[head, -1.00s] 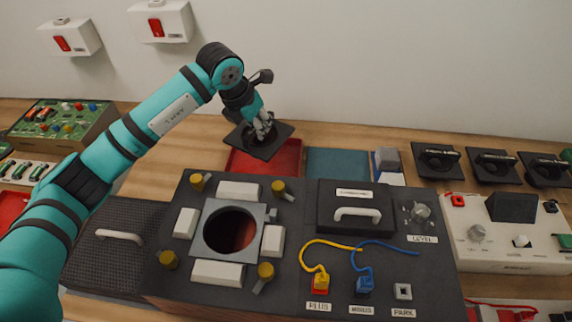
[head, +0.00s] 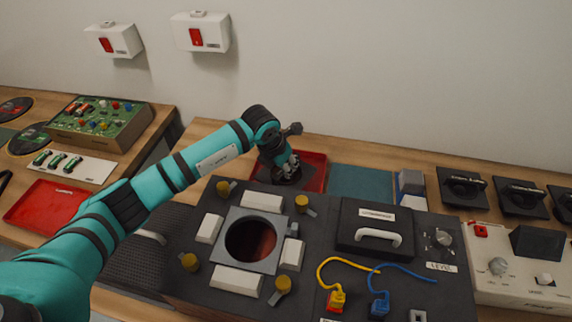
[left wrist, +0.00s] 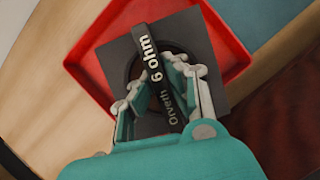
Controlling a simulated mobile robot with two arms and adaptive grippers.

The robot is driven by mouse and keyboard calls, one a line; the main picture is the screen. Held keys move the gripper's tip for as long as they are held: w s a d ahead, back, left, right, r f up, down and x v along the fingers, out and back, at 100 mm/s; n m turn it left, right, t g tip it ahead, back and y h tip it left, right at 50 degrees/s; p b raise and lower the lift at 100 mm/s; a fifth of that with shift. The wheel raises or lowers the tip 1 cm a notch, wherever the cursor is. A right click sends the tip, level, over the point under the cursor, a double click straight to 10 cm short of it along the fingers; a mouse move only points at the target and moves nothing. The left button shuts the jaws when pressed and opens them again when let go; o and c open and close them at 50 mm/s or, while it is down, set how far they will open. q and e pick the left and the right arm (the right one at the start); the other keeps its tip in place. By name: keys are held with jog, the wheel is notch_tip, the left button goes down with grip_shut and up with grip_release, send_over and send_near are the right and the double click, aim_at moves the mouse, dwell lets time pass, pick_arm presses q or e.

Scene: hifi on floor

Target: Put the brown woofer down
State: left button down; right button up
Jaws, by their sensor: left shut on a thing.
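The woofer is a dark square plate (head: 297,181) with a bar across its round middle; it looks more dark grey than brown. In the left wrist view the woofer (left wrist: 208,45) bears the bar lettering "Orveth 6 ohm". My left gripper (head: 290,163) is shut on the bar; its fingers (left wrist: 156,76) stand on both sides of it. The woofer is over the red tray (head: 317,160), whose rim shows around part of the plate in the left wrist view (left wrist: 88,55). I cannot tell whether the plate touches the tray floor. My right gripper is not in view.
A dark speaker cabinet (head: 205,275) with a round opening, clamps and white blocks stands in front of the tray. A blue-grey mat (head: 362,183) lies right of the tray and looks clear. Several dark woofers (head: 463,187) stand at the right. The wall is close behind.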

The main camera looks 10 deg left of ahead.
pick_arm(q)
jog(key=shift+r, duration=0.1)
jog(key=c, duration=1.8)
grip_release()
jog(key=o, duration=0.4)
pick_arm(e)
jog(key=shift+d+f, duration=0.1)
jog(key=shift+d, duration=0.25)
pick_arm(q)
jog(key=shift+r, duration=0.1)
jog(key=b+v, duration=0.2)
jog(key=v, duration=1)
jog(key=shift+s, duration=0.1)
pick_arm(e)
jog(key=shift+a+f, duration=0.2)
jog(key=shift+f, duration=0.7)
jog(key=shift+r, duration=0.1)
